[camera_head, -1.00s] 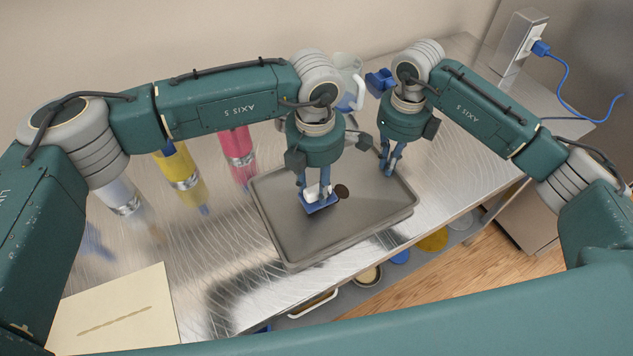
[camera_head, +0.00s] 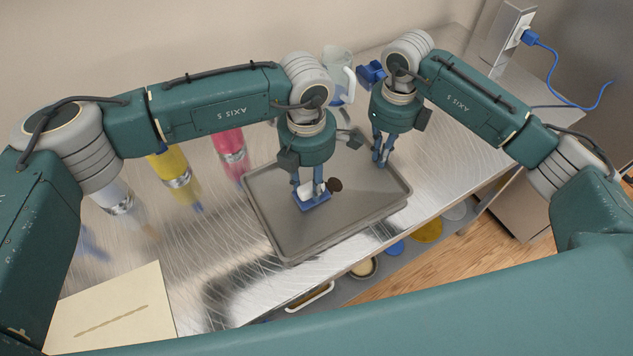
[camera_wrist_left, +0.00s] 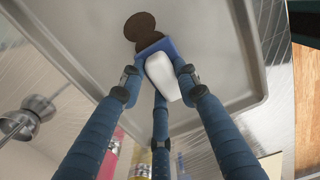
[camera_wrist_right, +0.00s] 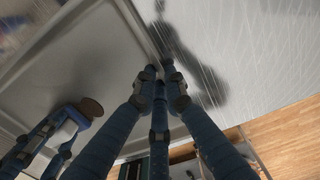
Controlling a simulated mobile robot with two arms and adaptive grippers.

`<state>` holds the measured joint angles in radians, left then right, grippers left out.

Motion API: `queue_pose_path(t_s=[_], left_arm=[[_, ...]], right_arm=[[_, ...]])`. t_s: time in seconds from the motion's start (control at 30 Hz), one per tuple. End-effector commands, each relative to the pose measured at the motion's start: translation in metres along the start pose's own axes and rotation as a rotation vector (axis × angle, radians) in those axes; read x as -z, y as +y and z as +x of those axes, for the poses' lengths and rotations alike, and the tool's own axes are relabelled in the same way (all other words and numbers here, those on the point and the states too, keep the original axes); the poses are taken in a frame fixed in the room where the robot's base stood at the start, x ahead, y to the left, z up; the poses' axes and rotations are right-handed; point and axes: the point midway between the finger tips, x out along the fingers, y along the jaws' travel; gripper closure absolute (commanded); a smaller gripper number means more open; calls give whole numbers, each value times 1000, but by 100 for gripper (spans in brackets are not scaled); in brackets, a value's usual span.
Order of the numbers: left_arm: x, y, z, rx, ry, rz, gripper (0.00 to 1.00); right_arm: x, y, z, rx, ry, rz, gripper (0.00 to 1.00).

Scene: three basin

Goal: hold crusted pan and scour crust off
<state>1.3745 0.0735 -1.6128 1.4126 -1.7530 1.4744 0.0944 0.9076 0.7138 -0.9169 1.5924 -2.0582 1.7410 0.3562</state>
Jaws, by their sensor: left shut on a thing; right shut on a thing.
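The pan (camera_head: 262,215) is a shallow grey rectangular tray lying on the metal counter. Dark brown round crust (camera_head: 335,184) sits on its floor; the left wrist view shows overlapping patches of crust (camera_wrist_left: 140,26). My left gripper (camera_head: 308,190) is shut on a scrubber (camera_head: 316,201) with a blue base and white grip. The scrubber is low over the pan floor, at the edge of the crust; its underside is hidden. My right gripper (camera_head: 381,162) is shut on the pan's rim (camera_wrist_right: 143,38) at the far right side, its fingertips partly hiding the hold.
Yellow (camera_head: 172,168) and pink (camera_head: 231,150) bottles stand left of the pan. A clear jug (camera_head: 338,62) is behind my left wrist. A sheet (camera_head: 110,310) with a brown streak lies front left. A lower shelf holds several bowls, including a yellow one (camera_head: 428,231).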

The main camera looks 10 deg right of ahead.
Motion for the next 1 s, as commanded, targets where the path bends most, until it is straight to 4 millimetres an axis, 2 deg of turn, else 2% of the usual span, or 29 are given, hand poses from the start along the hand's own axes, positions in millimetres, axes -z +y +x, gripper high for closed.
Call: queue_pose_path(t_s=[0.67, 1.0], left_arm=[[-1, 0, 1, 1, 1, 0, 98], [-31, -1, 0, 1, 0, 0, 98]], right_arm=[[0, -1, 0, 2, 0, 0, 100], [0, 0, 0, 1, 0, -1, 100]])
